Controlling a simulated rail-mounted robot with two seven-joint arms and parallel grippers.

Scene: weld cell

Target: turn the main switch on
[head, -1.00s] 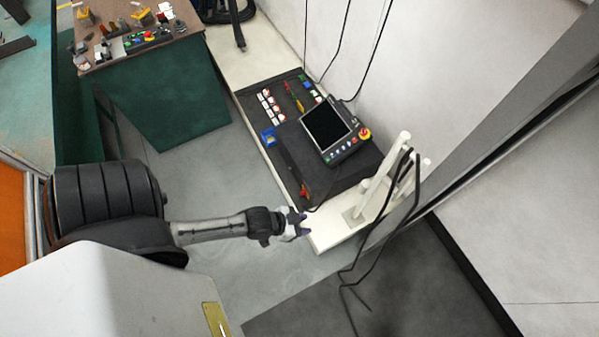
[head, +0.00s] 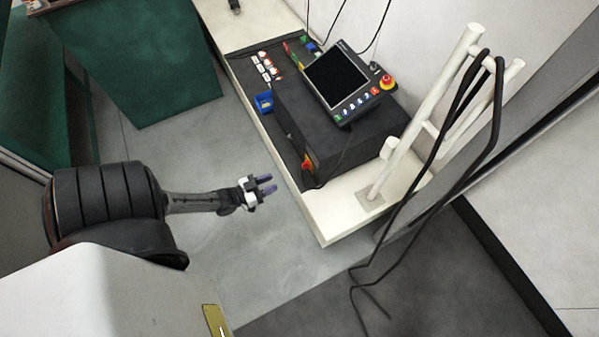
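A small red and yellow switch (head: 308,166), which looks like the main switch, sits on the near end of a black box (head: 322,125) on the cream bench. It is small and partly seen, so I cannot tell its position. My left gripper (head: 268,184) is over the grey floor, left of the switch and apart from it. My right gripper is not in view.
A tablet-like panel (head: 336,79) with a red emergency button (head: 387,82) lies on the box. A blue holder (head: 264,102) is at the bench's left edge. A white pipe frame (head: 425,115) with black cables (head: 463,110) stands right. The floor (head: 170,160) left of the bench is clear.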

